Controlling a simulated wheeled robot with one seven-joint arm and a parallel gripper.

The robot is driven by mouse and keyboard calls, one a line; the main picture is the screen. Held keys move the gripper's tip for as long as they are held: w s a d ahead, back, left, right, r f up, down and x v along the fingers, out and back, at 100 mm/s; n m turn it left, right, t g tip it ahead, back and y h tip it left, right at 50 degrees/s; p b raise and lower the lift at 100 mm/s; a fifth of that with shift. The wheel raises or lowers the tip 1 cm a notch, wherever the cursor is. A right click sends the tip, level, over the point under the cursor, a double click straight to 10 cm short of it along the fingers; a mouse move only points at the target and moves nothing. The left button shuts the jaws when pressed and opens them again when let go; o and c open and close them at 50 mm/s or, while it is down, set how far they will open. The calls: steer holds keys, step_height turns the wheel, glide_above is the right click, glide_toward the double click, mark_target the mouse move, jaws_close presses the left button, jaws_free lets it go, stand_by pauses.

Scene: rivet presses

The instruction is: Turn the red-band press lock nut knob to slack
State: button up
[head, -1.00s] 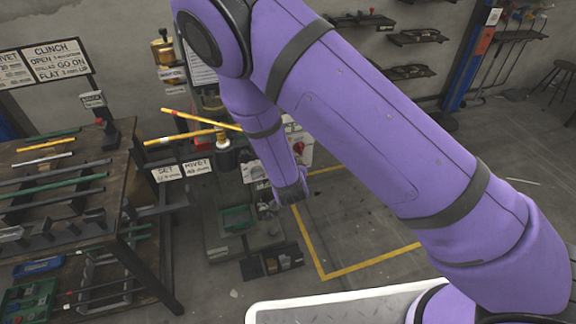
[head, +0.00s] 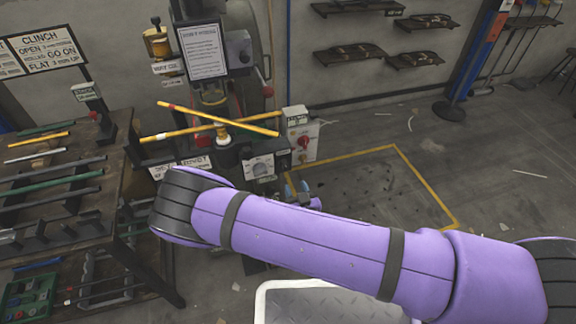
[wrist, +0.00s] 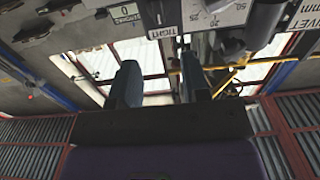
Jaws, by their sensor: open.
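The press (head: 227,150) stands at the centre of the head view, with yellow bars crossing on it. No red band is clearly readable. I cannot tell whether that part is the lock nut knob. My gripper (wrist: 157,75) is open, and nothing shows between its two dark fingers. In the head view my forearm hides most of it.
A white box with a red knob (head: 303,143) stands right of the dial. A work table with bars (head: 60,205) is at left. A notice board (head: 201,50) stands above the press.

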mark_target(286, 165)
steer(key=x, duration=1)
jaws_close()
